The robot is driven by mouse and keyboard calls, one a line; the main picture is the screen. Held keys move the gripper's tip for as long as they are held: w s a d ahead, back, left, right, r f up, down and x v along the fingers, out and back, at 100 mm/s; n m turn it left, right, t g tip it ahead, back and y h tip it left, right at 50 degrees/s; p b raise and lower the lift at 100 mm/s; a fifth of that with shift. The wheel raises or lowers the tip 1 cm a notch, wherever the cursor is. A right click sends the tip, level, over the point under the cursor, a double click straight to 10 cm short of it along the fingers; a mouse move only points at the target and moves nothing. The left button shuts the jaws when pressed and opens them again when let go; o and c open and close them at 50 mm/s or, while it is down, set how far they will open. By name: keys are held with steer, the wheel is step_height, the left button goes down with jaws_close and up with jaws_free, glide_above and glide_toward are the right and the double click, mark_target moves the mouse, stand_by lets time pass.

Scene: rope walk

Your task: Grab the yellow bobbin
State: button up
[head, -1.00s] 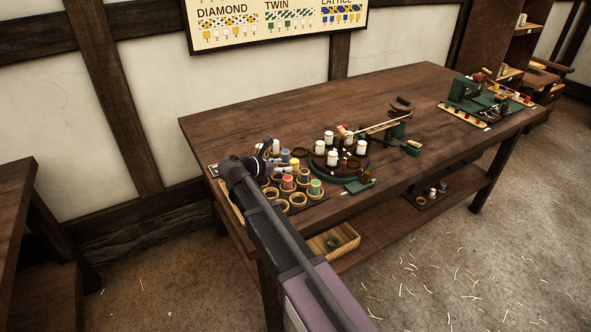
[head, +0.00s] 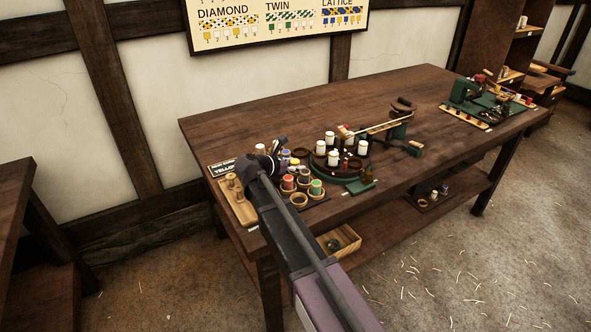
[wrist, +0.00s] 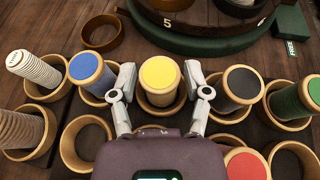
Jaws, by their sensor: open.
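The yellow bobbin (wrist: 160,77) stands upright in a wooden ring cup in the wrist view, its yellow top facing the camera. My gripper (wrist: 160,80) is open, with one finger to the left and one to the right of the yellow bobbin. I cannot tell whether the fingers touch it. In the head view my gripper (head: 280,151) is over the bobbin holder at the left end of the bench, and its wrist hides part of the holder.
A blue bobbin (wrist: 86,68) is close on the left and a black-topped bobbin (wrist: 241,85) close on the right. Green (wrist: 312,91), red (wrist: 246,166) and white (wrist: 34,69) bobbins stand around. A green round stand (wrist: 205,42) is just beyond.

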mark_target(295, 161)
steer(key=shift+d, duration=0.1)
stand_by(0.4)
steer(key=c, duration=0.8)
steer(key=shift+o, duration=0.2)
steer(key=shift+r, duration=0.1)
step_height(295, 161, up, 10)
steer(key=p, duration=1)
